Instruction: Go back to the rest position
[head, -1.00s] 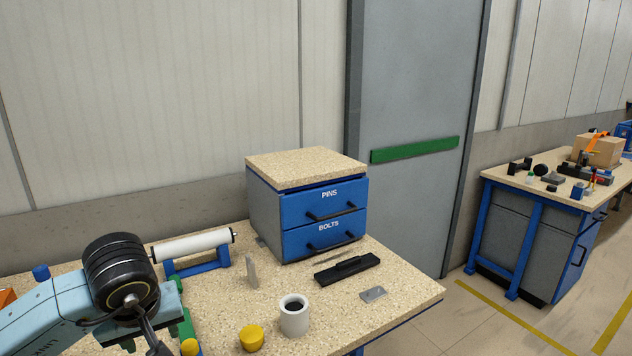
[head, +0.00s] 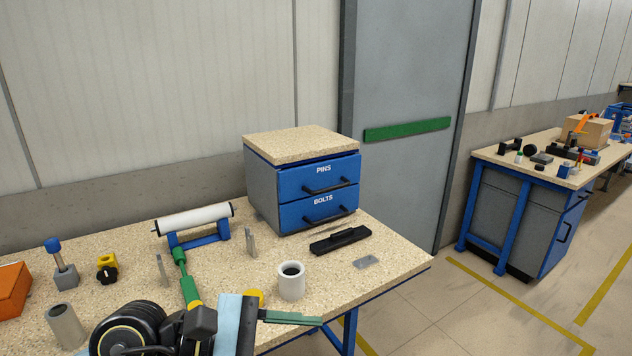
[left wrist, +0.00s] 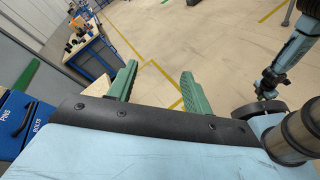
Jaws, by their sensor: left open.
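My left gripper (head: 296,318) is low in the head view, past the front edge of the workbench (head: 405,262). Its pale blue hand and green fingers lie to the right of my black wrist joint. The left wrist view shows the two green fingers (left wrist: 158,86) spread apart with nothing between them and bare floor beyond. A pale blue arm link of mine shows at the upper right of that view.
A white cup (head: 291,283) and a yellow piece (head: 254,297) stand close behind the left gripper. The blue drawer cabinet (head: 318,190), a black tool (head: 340,240) and a white roller (head: 194,219) are farther back. Open floor (head: 415,315) lies to the right.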

